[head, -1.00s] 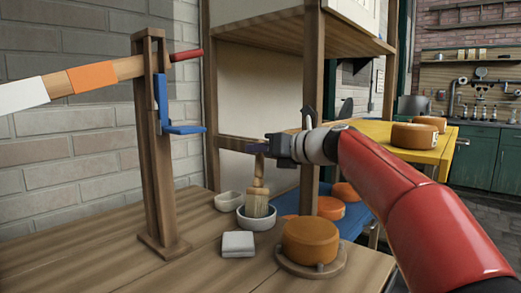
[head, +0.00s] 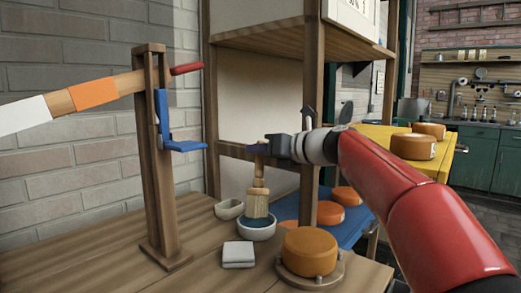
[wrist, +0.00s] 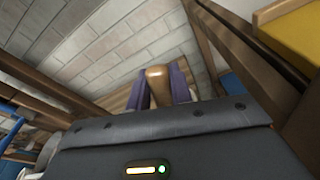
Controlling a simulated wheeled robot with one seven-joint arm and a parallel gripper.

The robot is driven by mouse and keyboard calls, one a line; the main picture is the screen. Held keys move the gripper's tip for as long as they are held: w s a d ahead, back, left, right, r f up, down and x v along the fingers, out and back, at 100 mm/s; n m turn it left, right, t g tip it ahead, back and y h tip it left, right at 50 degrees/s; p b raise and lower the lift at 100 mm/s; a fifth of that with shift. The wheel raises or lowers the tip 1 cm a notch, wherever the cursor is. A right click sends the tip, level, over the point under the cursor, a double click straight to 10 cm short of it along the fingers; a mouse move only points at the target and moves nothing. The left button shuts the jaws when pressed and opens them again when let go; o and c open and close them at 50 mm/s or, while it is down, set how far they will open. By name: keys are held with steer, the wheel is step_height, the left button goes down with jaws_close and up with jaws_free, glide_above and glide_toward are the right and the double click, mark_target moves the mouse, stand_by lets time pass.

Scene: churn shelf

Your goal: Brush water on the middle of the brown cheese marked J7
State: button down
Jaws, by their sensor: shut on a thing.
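My gripper (head: 266,148) is shut on the wooden handle of a brush (head: 259,198). In the wrist view the handle (wrist: 158,76) sits between the purple fingers. The brush hangs upright, with its dark, bluish bristles down in a small round bowl (head: 257,232). A brown-orange cheese (head: 310,250) lies on a round wooden board (head: 284,273) to the right of the bowl, nearer to me. I can read no mark on it, nor on the other cheeses, so I cannot tell which is J7.
A folded white cloth (head: 238,254) and a small pale dish (head: 229,209) lie near the bowl. A wooden post with a blue bracket (head: 180,146) stands left. A shelf post (head: 311,120) rises behind the cheese. More cheeses lie on blue (head: 347,196) and yellow (head: 412,146) surfaces.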

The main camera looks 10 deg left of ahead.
steer(key=shift+r, duration=2.3)
steer(key=shift+d, duration=0.1)
